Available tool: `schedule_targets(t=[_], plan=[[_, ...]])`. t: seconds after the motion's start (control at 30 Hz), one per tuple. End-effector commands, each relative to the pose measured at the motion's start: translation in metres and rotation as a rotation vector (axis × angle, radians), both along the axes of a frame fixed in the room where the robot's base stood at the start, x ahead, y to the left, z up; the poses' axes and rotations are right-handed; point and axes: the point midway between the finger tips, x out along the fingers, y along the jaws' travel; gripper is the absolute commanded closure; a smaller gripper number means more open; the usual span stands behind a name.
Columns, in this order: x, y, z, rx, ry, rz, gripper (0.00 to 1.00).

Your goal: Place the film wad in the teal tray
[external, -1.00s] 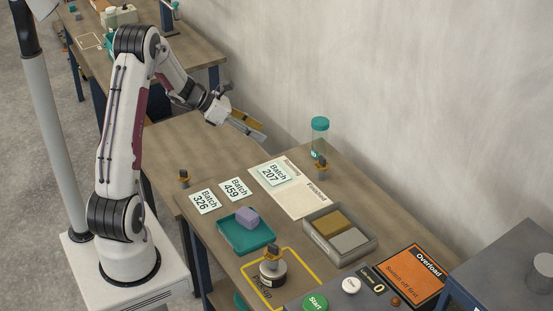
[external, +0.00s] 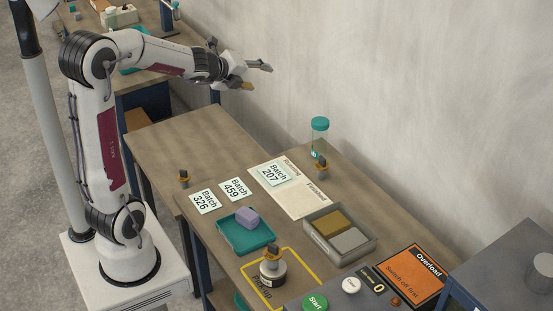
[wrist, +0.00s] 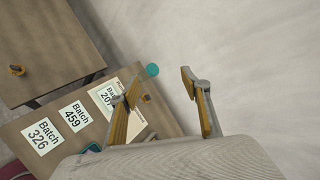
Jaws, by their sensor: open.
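I cannot tell whether this block is the film wad; no other wad is clear. In the wrist view only an edge of the tray (wrist: 94,148) shows, the rest hidden behind my gripper's body. My gripper (external: 256,76) is raised high, well behind the tray and near the wall. Its fingers are apart and empty in the wrist view (wrist: 159,87).
Cards for Batch 326 (external: 205,202), 459 (external: 235,189) and 207 (external: 274,173) lie behind the tray. A teal-capped jar (external: 320,138) stands near the wall.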

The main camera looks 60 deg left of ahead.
Motion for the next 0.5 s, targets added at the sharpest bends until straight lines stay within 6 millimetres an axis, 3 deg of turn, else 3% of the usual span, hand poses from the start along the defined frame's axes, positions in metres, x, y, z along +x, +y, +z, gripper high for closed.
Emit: schedule_targets(t=[0.23, 0.5], plan=[[-0.047, -0.029, 0.017, -0.291, -0.076, 0.276, 0.53], [-0.107, -0.069, 0.014, -0.637, -0.125, 0.563, 0.53]])
